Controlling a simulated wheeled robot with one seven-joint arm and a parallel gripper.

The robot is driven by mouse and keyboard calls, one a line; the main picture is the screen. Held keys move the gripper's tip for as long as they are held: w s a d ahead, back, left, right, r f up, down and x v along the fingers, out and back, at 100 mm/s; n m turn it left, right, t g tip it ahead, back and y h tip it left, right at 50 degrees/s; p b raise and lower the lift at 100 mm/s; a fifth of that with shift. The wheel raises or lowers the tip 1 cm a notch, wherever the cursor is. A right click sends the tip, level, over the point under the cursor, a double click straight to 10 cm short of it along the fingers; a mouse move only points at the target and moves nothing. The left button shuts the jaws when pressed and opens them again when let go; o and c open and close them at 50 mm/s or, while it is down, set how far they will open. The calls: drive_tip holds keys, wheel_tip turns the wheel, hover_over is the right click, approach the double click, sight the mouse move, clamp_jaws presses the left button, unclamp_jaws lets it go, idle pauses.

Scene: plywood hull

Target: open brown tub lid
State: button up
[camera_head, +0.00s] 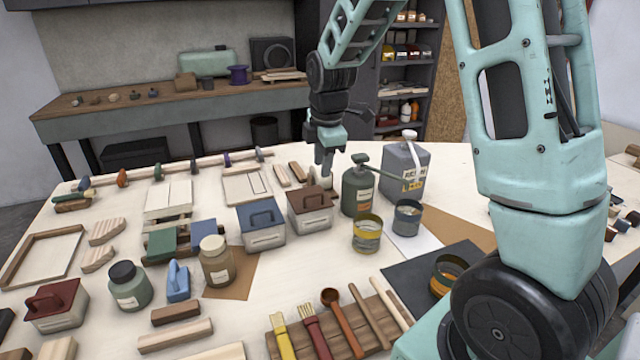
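The brown tub (311,221) is a pale box with a label and a brown lid (305,201) with a raised handle. It stands upright in the middle of the table, and its lid sits closed on top. My gripper (324,174) points down just above and behind the brown tub, slightly right of its handle. It looks apart from the lid, but the depth is hard to judge. The fingers are small and dark, so I cannot tell whether they are open or shut.
A tub with a blue lid (262,223) stands close on the left. A green can (357,191) and a grey jug (405,168) stand on the right. Open tins (367,233) are in front right. A red-lidded tub (56,306) is at the far left.

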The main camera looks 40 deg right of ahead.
drive_tip(key=p, duration=0.1)
hover_over(320, 206)
wheel_tip(320, 206, down, 8)
drive_tip(key=shift+w+r, duration=0.1)
clamp_jaws()
